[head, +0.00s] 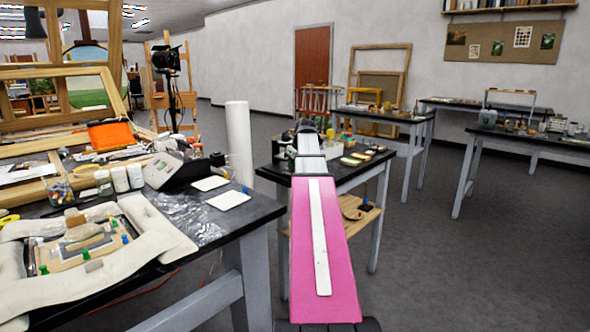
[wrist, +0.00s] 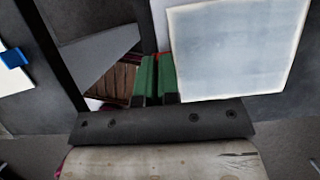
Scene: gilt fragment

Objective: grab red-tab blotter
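In the wrist view a pale, nearly square blotter (wrist: 238,48) lies to the right of my gripper (wrist: 158,62). A small bit of red (wrist: 166,53) shows at the green fingertips, by the blotter's left edge; the fingers hide most of it. The two green fingers stand close together with a narrow dark gap. I cannot tell whether they hold the red tab. Another white sheet with a blue tab (wrist: 14,57) is at the left edge. In the head view my pink arm link hides my gripper.
In the head view a cluttered dark table (head: 262,208) stands at the left, with two white cards near its right end. A smaller table (head: 345,180) with jars and trays is behind my arm. A white roll (head: 239,145) stands between them. Open floor lies to the right.

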